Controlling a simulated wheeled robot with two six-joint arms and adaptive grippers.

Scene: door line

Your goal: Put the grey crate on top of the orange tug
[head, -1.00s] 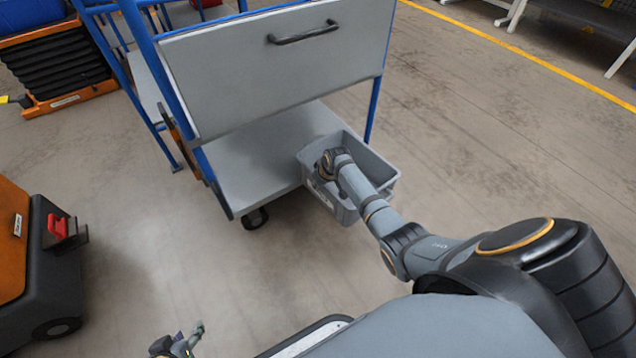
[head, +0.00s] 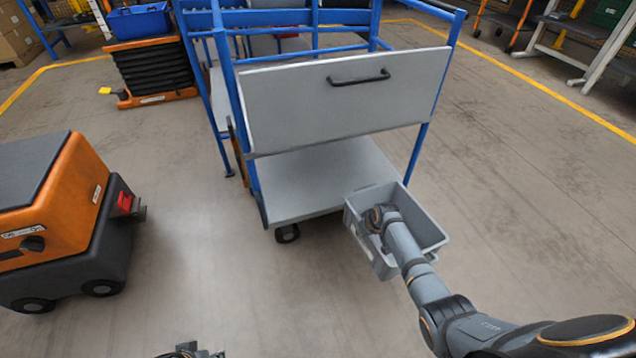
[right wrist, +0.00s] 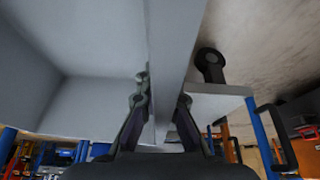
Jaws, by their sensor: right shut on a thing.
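The grey crate (head: 430,228) is at the right front corner of the blue-framed cart in the head view, open side up and slightly tilted. My right gripper (head: 377,218) is shut on the crate's near-left wall. In the right wrist view, the fingers (right wrist: 160,108) straddle the crate wall (right wrist: 170,60), one on each side. I cannot tell whether the crate touches the cart. The orange tug (head: 62,220) stands at the left, with a flat dark top (head: 35,165) that is empty where visible. My left gripper (head: 190,352) barely shows at the bottom edge; its jaws are unclear.
The cart has a grey lower deck (head: 320,178) and an upright grey panel (head: 340,100) with a black handle. Floor (head: 210,240) is clear between tug and cart. Behind the tug stands an orange lift (head: 155,70) with a blue bin (head: 138,20) on it.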

